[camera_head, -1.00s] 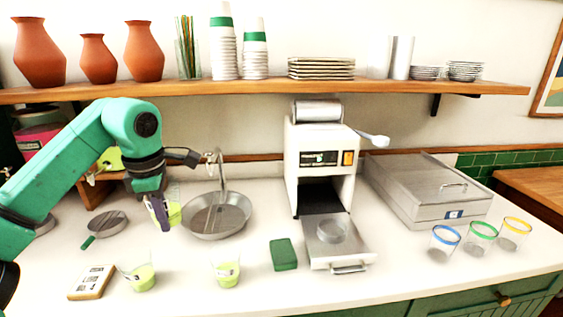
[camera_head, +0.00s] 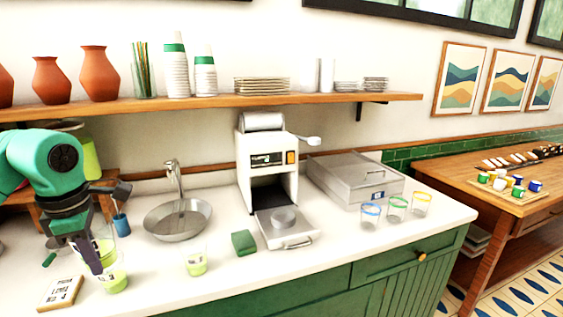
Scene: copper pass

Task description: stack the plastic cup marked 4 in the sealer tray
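The sealer (camera_head: 266,170) is a white machine on the counter with a grey roll on top. Its metal sealer tray (camera_head: 270,236) is pulled out in front, with a round part in its middle. My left gripper (camera_head: 97,262) is over the counter at the left, its dark fingers shut on a clear cup (camera_head: 106,246) with yellow-green contents. A similar cup (camera_head: 117,283) stands just below it in the picture, partly overlapped by the fingers. Another such cup (camera_head: 195,264) stands left of the green block. The cup marks are too small to read. My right gripper is out of view.
A green block (camera_head: 243,242) lies left of the tray. A metal basin (camera_head: 178,222) is behind it. A marked board (camera_head: 60,293) lies at front left. Clear glasses with coloured rims (camera_head: 397,208) stand right, before a steel box (camera_head: 355,180). A blue container (camera_head: 121,226) stands behind the gripper.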

